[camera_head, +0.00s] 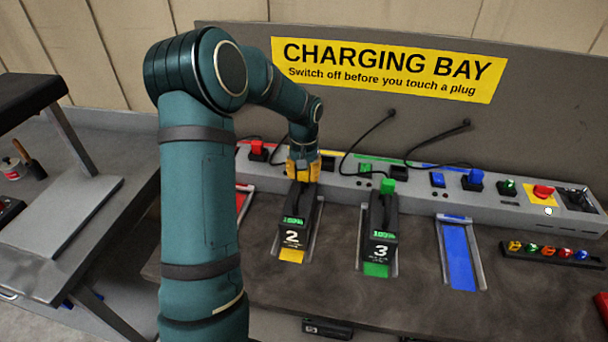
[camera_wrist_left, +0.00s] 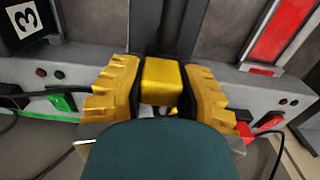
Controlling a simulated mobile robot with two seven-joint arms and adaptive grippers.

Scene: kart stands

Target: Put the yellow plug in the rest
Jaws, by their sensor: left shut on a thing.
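The yellow plug (camera_wrist_left: 162,82) sits between the two yellow fingers of my left gripper in the left wrist view. My left gripper (camera_head: 303,168) is shut on it, just behind the top of the black battery marked 2 (camera_head: 294,222). In the head view my fingers hide the plug. I cannot tell whether it touches the battery or the grey rail (camera_head: 420,185). A dark socket or rest (camera_head: 328,163) shows on the rail just right of my gripper. My right gripper is not in view.
A battery marked 3 (camera_head: 381,235) with a green plug (camera_head: 387,186) stands to the right. A red plug (camera_head: 257,149) and a blue plug (camera_head: 473,178) sit on the rail. Black cables arch above it. The blue bay (camera_head: 460,257) is empty.

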